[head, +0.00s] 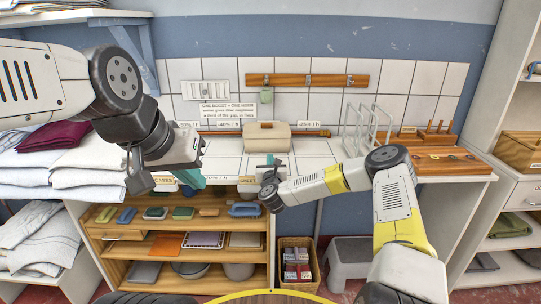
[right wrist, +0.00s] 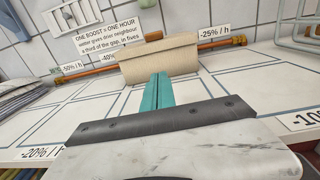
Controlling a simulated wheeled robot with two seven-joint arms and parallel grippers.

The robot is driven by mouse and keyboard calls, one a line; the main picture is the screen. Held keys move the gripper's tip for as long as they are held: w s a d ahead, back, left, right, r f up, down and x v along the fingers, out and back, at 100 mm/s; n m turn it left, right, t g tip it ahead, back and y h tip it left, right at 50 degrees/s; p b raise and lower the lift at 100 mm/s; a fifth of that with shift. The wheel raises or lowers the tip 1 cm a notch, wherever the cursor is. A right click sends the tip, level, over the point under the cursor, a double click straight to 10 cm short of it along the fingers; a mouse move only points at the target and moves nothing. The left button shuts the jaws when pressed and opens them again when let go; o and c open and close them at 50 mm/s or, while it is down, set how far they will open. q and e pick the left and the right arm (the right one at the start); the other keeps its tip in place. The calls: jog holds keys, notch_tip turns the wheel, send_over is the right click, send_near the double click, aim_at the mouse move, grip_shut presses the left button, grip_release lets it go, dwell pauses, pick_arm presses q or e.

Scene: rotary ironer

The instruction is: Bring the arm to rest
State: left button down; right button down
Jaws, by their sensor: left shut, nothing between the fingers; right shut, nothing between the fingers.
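My left arm comes in from the left in the head view, and its gripper (head: 192,179) hangs in front of the counter's left part. Its teal fingers are together and hold nothing. My right arm rises from the lower right and bends left, with its gripper (head: 270,163) over the tiled counter. In the right wrist view the right gripper's teal fingers (right wrist: 157,92) are pressed together and empty. They point at a beige box-like roll holder (right wrist: 158,60), which also shows in the head view (head: 262,137) behind that gripper. I cannot tell the gap between them.
Folded white linens (head: 40,165) are stacked at the left. A wire rack (head: 368,128) and a wooden peg board (head: 440,160) stand at the counter's right. A shelf (head: 175,240) with coloured blocks is below the counter. A basket (head: 298,265) and a grey stool (head: 349,258) stand on the floor.

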jog(key=s+a+r+n+g+y, duration=0.3)
jog(key=a+r+n+y, duration=0.4)
jog(key=n, duration=0.5)
jog(key=s+d+r+n+g, duration=0.35)
jog(key=s+r+n, duration=0.35)
jog(key=n, duration=0.4)
jog(key=s+d+r+n+g+h, duration=0.1)
jog(key=s+d+r+n, duration=0.2)
jog(key=s, duration=0.9)
jog(key=s+d+r+n+g+h, duration=0.2)
jog(key=s+d+n, duration=0.3)
jog(key=s+d, duration=0.4)
jog(key=s+d+r+n+g+h, duration=0.2)
jog(key=s+d+r+n, duration=0.2)
jog(key=s, duration=1.2)
jog(key=shift+s+d+n, duration=0.2)
jog(key=shift+d+n, duration=0.4)
jog(key=shift+d, duration=0.4)
